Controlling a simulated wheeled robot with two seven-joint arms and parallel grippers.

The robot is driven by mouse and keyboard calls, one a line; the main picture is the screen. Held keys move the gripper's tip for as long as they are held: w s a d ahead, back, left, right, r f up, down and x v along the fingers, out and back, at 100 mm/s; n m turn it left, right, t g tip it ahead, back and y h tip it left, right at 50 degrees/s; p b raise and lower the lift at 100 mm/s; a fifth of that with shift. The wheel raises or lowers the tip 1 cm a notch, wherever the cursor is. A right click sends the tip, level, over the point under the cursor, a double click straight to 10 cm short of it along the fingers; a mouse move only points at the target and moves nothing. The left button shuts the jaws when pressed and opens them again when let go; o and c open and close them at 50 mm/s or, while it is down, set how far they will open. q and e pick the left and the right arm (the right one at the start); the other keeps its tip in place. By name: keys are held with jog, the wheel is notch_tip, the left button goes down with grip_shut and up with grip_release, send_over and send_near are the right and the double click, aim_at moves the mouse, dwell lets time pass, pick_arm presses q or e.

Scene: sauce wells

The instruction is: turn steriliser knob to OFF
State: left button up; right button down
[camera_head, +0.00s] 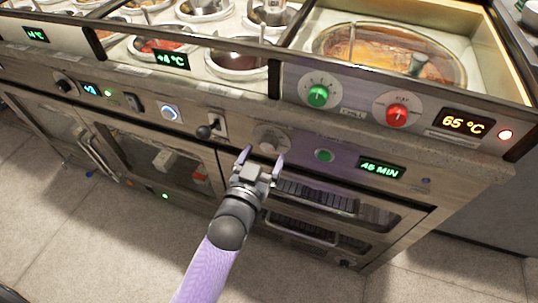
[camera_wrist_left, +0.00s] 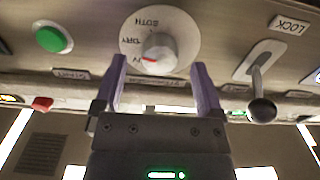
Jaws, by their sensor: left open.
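The steriliser knob (camera_head: 268,141) is a pale grey knob on a round light dial on the lower front panel. In the left wrist view the knob (camera_wrist_left: 160,47) appears upside down, with a red mark on its lower left edge and dial labels reading BOTH and DRY; another label is partly cut off. My left gripper (camera_head: 261,158) is open, its purple fingers just in front of and below the knob. In the left wrist view the open fingers (camera_wrist_left: 158,82) stand either side of the knob's lower part; contact cannot be told. My right gripper is out of view.
A black-ball lever (camera_head: 205,131) is left of the knob; it also shows in the left wrist view (camera_wrist_left: 262,108) near a LOCK label. A green button (camera_head: 324,155) and a 45 MIN display (camera_head: 381,169) are to the right. Green (camera_head: 318,95) and red (camera_head: 397,115) knobs sit above.

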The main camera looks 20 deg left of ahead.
pick_arm(q)
jog(key=shift+w+f, duration=0.1)
jog(key=shift+w, duration=0.7)
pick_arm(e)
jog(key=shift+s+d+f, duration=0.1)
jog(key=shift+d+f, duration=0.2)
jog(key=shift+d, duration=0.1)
pick_arm(q)
grip_shut()
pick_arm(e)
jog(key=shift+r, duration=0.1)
